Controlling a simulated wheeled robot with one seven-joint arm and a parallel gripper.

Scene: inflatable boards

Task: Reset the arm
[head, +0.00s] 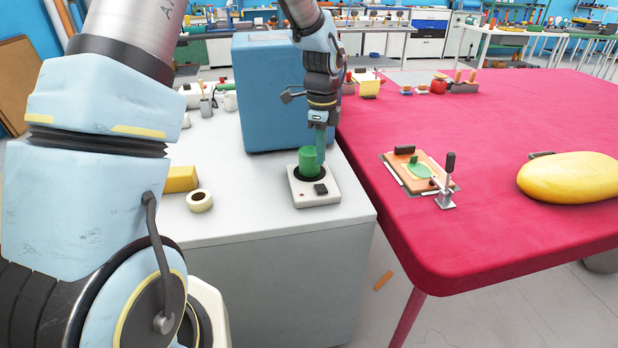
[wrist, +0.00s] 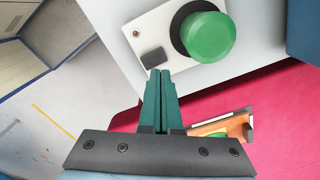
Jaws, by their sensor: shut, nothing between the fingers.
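My arm reaches over the white-topped cabinet (head: 250,215). My gripper (head: 320,150) points down just at the green round knob (head: 308,162), which stands on a small white box (head: 328,190) with a black switch. In the wrist view my gripper's two green fingers (wrist: 161,75) are together and hold nothing. The green knob (wrist: 208,37) lies beyond the fingertips, up and to the right. The fingertips are close to the black switch (wrist: 153,58); I cannot tell whether they touch the box.
A blue box (head: 270,95) stands right behind my gripper. A tape roll (head: 199,200) and a yellow block (head: 181,179) lie at left. On the red table (head: 480,245) are a clamp board (head: 408,185) and a yellow inflatable (head: 572,178). A floor gap separates cabinet and table in front.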

